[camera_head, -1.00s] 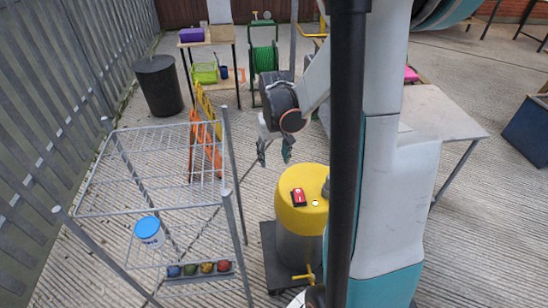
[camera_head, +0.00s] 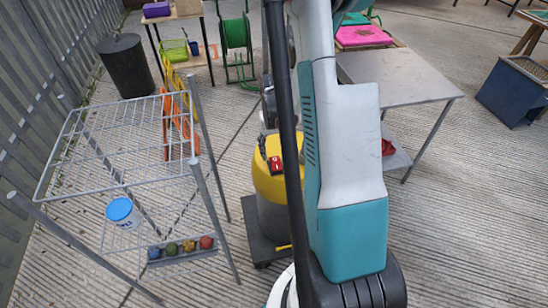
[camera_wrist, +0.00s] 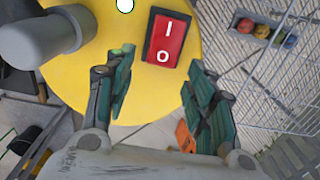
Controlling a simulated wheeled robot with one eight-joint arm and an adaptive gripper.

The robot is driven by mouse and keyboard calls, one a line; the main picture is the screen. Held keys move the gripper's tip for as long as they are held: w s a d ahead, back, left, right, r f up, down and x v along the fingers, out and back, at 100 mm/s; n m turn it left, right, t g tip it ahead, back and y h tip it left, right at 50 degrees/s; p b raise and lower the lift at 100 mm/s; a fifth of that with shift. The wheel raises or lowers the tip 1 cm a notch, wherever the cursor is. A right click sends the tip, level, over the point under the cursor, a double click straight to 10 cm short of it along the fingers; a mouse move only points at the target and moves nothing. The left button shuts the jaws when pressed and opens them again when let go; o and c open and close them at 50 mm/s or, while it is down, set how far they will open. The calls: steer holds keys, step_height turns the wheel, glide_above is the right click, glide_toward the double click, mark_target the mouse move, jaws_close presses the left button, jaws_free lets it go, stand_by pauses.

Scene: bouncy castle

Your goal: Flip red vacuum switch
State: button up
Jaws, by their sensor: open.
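The vacuum's yellow top (camera_head: 265,185) is partly hidden behind my arm and a black column in the head view. Its red switch (camera_head: 275,164) shows near that column. In the wrist view the red rocker switch (camera_wrist: 167,42) sits in a black frame on the yellow top (camera_wrist: 110,85), marked I at the far end and O at the near end. I cannot tell which end is pressed. My gripper (camera_wrist: 164,88) is open and empty, its two green fingers apart, just short of the switch in the picture. In the head view the fingers are mostly hidden.
A grey cylinder (camera_wrist: 40,38) stands on the vacuum's top to the left of the switch. A wire rack (camera_head: 120,150) with a blue-lidded tub (camera_head: 120,212) and several coloured balls stands left of the vacuum. A grey table (camera_head: 395,80) is behind my arm at right.

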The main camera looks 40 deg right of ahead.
steer(key=shift+f+b, duration=0.35)
steer(key=shift+f, duration=1)
steer(key=shift+c, duration=0.2)
steer(key=c, duration=1)
steer(key=shift+w+f+g+y, duration=0.15)
steer(key=shift+g+y, duration=0.15)
steer(key=shift+g, duration=0.2)
steer(key=o, duration=1)
steer(key=shift+o, duration=0.2)
